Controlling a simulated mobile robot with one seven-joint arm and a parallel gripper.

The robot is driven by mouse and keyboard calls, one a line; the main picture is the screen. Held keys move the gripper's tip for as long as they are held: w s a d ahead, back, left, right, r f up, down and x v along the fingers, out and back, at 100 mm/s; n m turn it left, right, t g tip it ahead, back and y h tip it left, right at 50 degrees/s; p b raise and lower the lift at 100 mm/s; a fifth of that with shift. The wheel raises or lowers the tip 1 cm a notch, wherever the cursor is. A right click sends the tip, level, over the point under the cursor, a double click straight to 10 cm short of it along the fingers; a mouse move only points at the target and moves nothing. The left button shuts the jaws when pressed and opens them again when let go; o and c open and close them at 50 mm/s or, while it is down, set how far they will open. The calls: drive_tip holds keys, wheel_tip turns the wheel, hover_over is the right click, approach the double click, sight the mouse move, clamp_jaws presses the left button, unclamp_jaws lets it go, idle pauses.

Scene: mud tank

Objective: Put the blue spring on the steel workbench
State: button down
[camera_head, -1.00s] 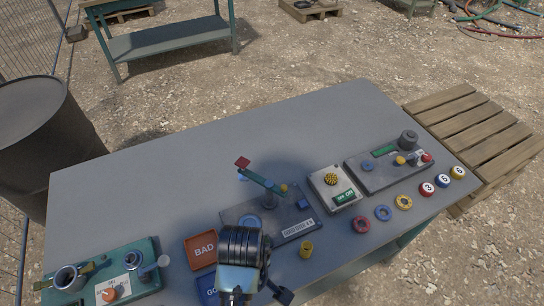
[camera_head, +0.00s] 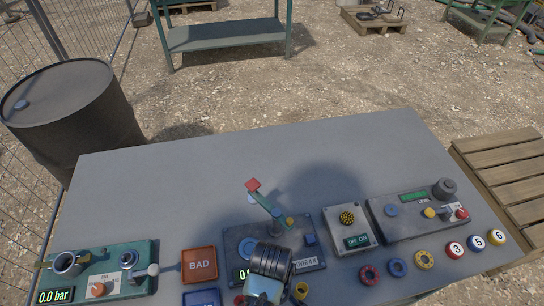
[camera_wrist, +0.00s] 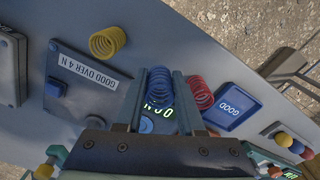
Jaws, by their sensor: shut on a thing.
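The blue spring (camera_wrist: 159,88) is between the two fingers of my gripper (camera_wrist: 158,100) in the wrist view, and my gripper is shut on it. A red spring (camera_wrist: 201,93) shows just right of the fingers, and a yellow spring (camera_wrist: 107,42) stands apart to the upper left. The yellow spring also shows in the head view (camera_head: 301,291). The grey-topped steel workbench (camera_head: 150,195) spreads under my gripper in the head view. My arm's end is over its front edge, at the "GOOD OVER 4 N" tester (camera_head: 235,242). The blue spring is hidden in the head view.
An orange BAD tray (camera_head: 199,264) and a blue GOOD tray (camera_head: 202,297) lie left of the tester. Control boxes (camera_head: 349,230), rings (camera_head: 397,267) and numbered balls (camera_head: 477,242) fill the right. The bench's back strip is clear. A green-framed bench (camera_head: 226,36) stands behind.

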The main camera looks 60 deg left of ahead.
drive_tip(key=shift+f, duration=1.75)
drive_tip(key=shift+w+f, duration=0.1)
drive_tip(key=c, duration=0.5)
unclamp_jaws()
wheel_tip(320, 180, up, 12)
drive_tip(key=shift+r, duration=0.15)
